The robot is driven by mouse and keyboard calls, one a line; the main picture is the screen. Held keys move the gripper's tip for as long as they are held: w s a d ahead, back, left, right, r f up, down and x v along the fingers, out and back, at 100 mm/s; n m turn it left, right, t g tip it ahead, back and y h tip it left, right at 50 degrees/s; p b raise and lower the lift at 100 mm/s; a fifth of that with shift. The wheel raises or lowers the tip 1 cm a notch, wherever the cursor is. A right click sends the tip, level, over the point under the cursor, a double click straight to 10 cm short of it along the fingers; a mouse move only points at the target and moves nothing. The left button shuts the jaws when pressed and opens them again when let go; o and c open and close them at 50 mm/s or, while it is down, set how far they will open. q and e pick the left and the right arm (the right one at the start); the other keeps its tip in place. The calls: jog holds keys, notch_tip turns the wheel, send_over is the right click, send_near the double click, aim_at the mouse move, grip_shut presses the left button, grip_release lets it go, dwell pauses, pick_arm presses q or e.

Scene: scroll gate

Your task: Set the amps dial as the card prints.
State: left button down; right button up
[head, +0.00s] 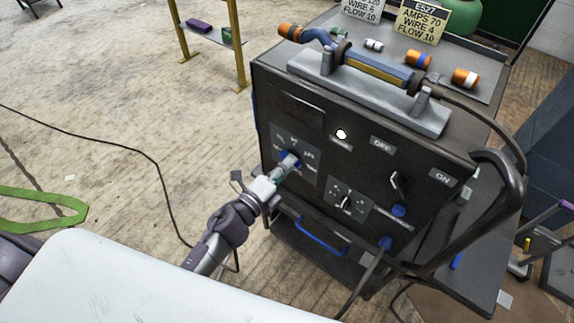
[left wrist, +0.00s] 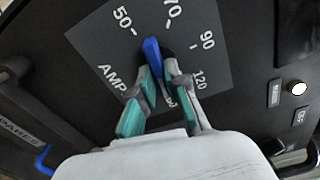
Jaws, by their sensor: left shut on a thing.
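The welder's amps dial has a blue pointer knob (left wrist: 152,50) on a grey plate (left wrist: 105,45) marked 50, 70, 90 and 120. The pointer's tip lies between the 50 and 70 marks. My left gripper (head: 283,170) is at this dial on the front panel; in the left wrist view its teal-padded fingers (left wrist: 160,82) are shut on the knob and hide its lower part. A yellow card (head: 423,20) on top prints E527, AMPS 70, WIRE 4, FLOW 10. A white card (head: 362,8) beside it is cut off; it shows 120, WIRE 6, FLOW 10. My right gripper is not in view.
A second dial (head: 346,203) sits lower right of the amps dial. A round white button (head: 341,134) and an OFF/ON switch (head: 400,184) are further right. The floor at left is mostly open.

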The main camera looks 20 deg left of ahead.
pick_arm(q)
jog(key=shift+f, duration=0.1)
dwell(0.4)
jog(key=c, duration=1.2)
grip_release()
jog(key=v, duration=1.2)
